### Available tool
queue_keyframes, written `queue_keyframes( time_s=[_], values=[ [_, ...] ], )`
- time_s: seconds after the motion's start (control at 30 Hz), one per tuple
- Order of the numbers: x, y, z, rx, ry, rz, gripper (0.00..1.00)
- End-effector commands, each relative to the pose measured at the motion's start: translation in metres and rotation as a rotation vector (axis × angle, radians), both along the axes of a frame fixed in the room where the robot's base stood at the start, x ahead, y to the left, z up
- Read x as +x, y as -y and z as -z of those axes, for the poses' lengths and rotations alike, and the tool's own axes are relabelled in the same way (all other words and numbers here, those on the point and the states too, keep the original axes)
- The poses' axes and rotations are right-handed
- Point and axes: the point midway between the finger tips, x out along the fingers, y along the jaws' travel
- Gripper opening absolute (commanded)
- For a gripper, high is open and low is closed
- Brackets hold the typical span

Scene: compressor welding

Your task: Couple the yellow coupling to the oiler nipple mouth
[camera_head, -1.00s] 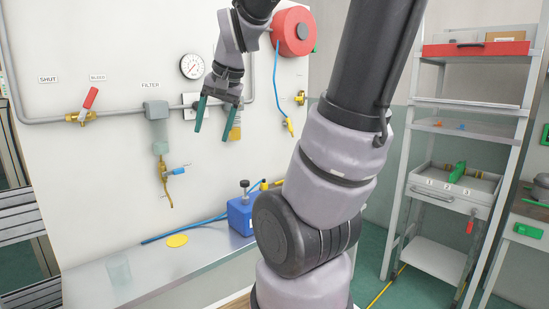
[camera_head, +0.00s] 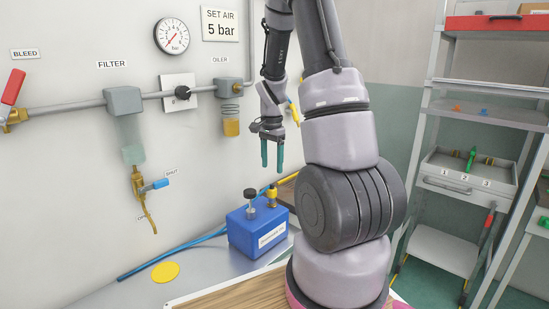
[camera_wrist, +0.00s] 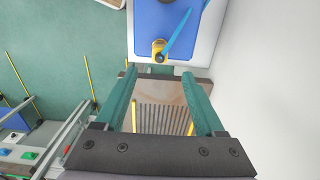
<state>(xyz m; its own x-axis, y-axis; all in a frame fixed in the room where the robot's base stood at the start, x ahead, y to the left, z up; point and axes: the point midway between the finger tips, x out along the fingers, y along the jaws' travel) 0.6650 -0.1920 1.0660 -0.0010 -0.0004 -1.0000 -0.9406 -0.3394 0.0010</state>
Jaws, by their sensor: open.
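My gripper (camera_head: 272,160) is open and empty, its green fingers pointing down in front of the wall. It hangs above a blue box (camera_head: 258,234) on the bench. In the wrist view my gripper (camera_wrist: 159,78) has its two fingers apart, with nothing between them. The box has a yellow fitting (camera_head: 272,196) on top; it shows just beyond the fingertips in the wrist view (camera_wrist: 160,50). The oiler (camera_head: 230,112), with an amber bowl, is on the wall pipe left of my gripper. A yellow piece (camera_head: 294,110) shows partly behind my arm; I cannot tell whether it is the coupling.
A blue hose (camera_head: 170,260) lies along the grey bench near a yellow disc (camera_head: 165,272). The filter (camera_head: 124,101), gauge (camera_head: 171,36) and a red-handled valve (camera_head: 13,90) are on the wall. A shelf rack (camera_head: 462,172) with a numbered drawer stands at right.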

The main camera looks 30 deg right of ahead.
Motion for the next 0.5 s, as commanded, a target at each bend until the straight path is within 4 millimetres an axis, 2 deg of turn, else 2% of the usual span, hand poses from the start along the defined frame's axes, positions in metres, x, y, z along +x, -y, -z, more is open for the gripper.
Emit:
queue_keyframes(
  time_s=[0.5],
  values=[
    [-0.001, 0.0, 0.084, 0.001, -0.003, -0.002, 0.71]
  ],
)
